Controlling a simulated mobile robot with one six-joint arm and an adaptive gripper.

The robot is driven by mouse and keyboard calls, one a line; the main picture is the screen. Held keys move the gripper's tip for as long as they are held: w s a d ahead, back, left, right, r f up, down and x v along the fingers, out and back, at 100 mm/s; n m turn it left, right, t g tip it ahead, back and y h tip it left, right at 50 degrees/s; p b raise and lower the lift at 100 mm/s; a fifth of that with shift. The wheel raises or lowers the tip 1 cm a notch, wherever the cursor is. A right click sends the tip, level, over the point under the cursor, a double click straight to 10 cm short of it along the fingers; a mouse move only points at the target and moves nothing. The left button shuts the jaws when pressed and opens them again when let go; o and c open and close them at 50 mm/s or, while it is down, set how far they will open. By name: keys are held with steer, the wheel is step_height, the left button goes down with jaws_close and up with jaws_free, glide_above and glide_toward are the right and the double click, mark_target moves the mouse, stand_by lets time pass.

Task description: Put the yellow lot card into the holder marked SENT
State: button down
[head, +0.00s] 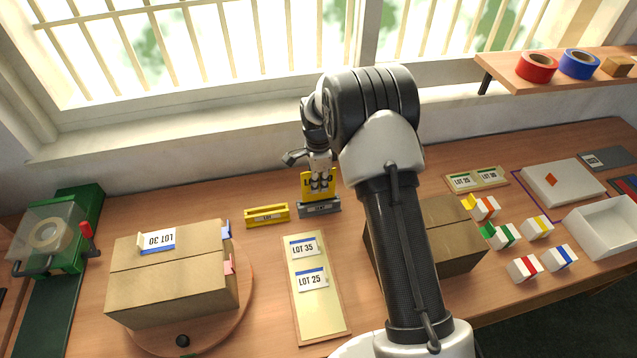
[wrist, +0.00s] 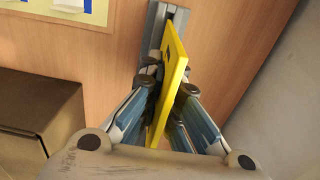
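The yellow lot card (head: 308,194) stands upright between the fingers of my gripper (head: 320,183). In the wrist view the card (wrist: 170,90) is edge-on, with a finger of my gripper (wrist: 172,88) against each side. A grey holder (head: 319,210) is directly below the card; in the wrist view the holder (wrist: 176,22) is at the card's far end. The card's lower edge meets or overlaps the holder; I cannot tell whether it is in the slot. A yellow holder (head: 267,215) stands just left, empty. The holders' markings are too small to read.
A cardboard box (head: 170,280) with a lot label sits on a turntable at left. A pale board (head: 318,325) with LOT 35 and LOT 25 cards lies in front of the holders. Another box (head: 455,235) and several small cartons are at right. The window wall is behind.

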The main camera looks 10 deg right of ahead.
mark_target(319, 200)
steer(key=shift+f+b, duration=0.9)
steer(key=shift+f, duration=0.8)
steer(key=shift+r, duration=0.1)
steer(key=c, duration=1.7)
jaws_free()
step_height(319, 200, up, 6)
steer(key=p, duration=0.4)
